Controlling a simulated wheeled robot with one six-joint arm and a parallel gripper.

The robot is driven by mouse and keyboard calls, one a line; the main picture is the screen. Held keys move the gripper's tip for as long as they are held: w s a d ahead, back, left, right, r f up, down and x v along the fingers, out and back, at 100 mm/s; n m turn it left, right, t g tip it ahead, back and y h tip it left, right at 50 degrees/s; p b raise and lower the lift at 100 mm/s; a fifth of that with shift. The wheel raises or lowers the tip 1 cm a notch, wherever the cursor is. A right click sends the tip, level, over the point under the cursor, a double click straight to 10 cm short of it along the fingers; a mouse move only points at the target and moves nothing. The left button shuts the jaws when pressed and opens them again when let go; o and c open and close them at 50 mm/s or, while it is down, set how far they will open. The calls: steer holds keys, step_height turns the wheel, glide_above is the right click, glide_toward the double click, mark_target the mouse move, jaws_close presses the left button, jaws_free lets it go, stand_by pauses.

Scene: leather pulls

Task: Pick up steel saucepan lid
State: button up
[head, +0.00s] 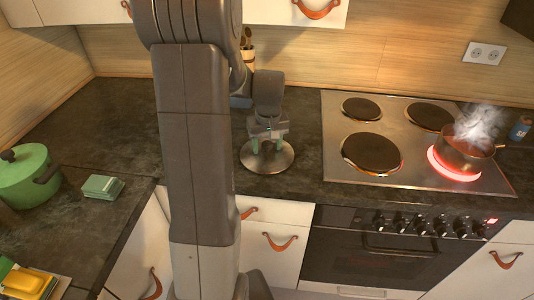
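The steel saucepan lid (267,164) is a round, shiny disc on the dark worktop, left of the hob. My gripper (267,144) points down over the middle of the lid. Its two fingers stand apart, one on each side of the lid's centre. The lid's knob is hidden or too small to make out between them, so I cannot tell whether the fingers touch it. The lid looks level and seems to rest on the worktop.
A hob (410,143) stands to the right, with a steaming pan (466,155) on a glowing plate. A utensil holder (248,64) is behind my gripper. A green pot (27,178) and green box (102,187) sit at left. Worktop left of my arm is mostly clear.

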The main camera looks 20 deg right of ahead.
steer(key=c, duration=1)
steer(key=shift+c, duration=0.2)
steer(key=shift+r, duration=0.15)
